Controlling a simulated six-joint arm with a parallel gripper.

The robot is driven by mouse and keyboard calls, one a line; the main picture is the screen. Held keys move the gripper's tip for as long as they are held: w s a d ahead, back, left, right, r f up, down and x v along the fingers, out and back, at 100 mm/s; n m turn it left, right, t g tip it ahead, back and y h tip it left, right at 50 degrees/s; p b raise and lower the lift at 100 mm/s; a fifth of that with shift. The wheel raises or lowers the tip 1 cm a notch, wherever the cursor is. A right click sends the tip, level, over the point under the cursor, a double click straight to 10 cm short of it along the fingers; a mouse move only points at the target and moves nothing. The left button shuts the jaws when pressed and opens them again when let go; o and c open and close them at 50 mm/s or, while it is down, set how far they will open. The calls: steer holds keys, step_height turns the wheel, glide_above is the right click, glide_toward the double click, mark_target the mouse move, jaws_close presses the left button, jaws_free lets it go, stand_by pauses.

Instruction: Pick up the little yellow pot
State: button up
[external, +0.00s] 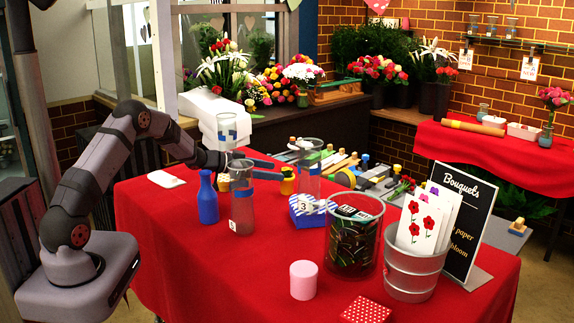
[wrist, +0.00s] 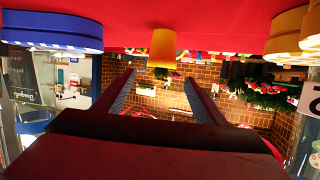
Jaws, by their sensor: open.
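The little yellow pot (wrist: 163,48) shows in the wrist view just beyond the fingertips, roughly centred between them, against the red cloth. My gripper (external: 277,168) reaches out low over the table from the left. It also shows in the wrist view (wrist: 159,78), with its fingers apart and nothing between them. The wrist view is upside down.
A blue bottle (external: 208,200), a glass vase (external: 242,205) and a striped blue box (external: 305,210) stand near my gripper. The wrist view has a blue object (wrist: 50,28) at left and a golden one (wrist: 288,42) at right. The front-left cloth (external: 190,270) is clear.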

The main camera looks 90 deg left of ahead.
mark_target(287, 177)
steer(key=shift+s+a+f, duration=0.2)
steer(key=shift+s+f, duration=0.3)
steer(key=shift+f, duration=0.3)
steer(key=shift+w, duration=0.25)
steer(key=shift+p+x, duration=1.55)
steer(key=shift+x, duration=1.9)
steer(key=shift+d, duration=0.2)
steer(key=c, duration=1.3)
steer(key=shift+c, duration=0.5)
steer(key=shift+r, duration=0.15)
